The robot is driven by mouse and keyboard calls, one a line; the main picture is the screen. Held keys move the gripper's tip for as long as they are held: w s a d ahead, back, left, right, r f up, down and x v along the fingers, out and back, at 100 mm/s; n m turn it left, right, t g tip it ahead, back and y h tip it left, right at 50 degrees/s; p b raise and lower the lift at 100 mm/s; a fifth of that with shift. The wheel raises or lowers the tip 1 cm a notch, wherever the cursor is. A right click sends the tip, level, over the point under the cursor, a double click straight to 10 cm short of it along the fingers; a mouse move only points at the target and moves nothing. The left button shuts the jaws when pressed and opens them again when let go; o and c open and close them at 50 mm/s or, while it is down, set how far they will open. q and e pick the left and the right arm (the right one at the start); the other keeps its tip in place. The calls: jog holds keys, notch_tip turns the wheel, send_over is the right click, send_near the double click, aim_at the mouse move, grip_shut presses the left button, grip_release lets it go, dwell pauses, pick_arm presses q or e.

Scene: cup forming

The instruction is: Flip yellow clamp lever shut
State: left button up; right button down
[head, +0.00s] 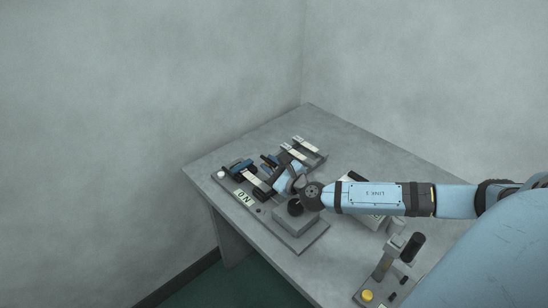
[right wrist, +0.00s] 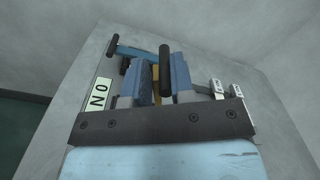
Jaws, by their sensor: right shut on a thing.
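My right gripper (head: 278,172) reaches in from the right over the fixture on the table. In the right wrist view its two blue-grey fingers (right wrist: 161,76) are closed on a narrow yellow piece, the yellow clamp lever (right wrist: 155,73), of which only a strip shows between them. A black rod-shaped handle (right wrist: 165,62) stands up close by the right finger. The lever's lower part and pivot are hidden by my gripper, so its exact angle cannot be told. In the head view the lever is mostly hidden. My left gripper is not in view.
A blue lever with a black grip (right wrist: 132,50) lies left of the fingers. A lettered plate (head: 243,198) sits at the fixture's near left. Pale labelled blocks (head: 298,147) stand behind. A control stand with a yellow button (head: 367,295) is at the near right. The table's far right is clear.

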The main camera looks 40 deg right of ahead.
jog(key=shift+a, duration=0.2)
jog(key=shift+f, duration=0.1)
jog(key=c, duration=1)
grip_release()
jog(key=shift+o, duration=0.2)
jog(key=shift+s+a, duration=0.1)
jog(key=s, duration=0.7)
jog(key=shift+s+d, duration=0.2)
jog(key=shift+d, duration=0.15)
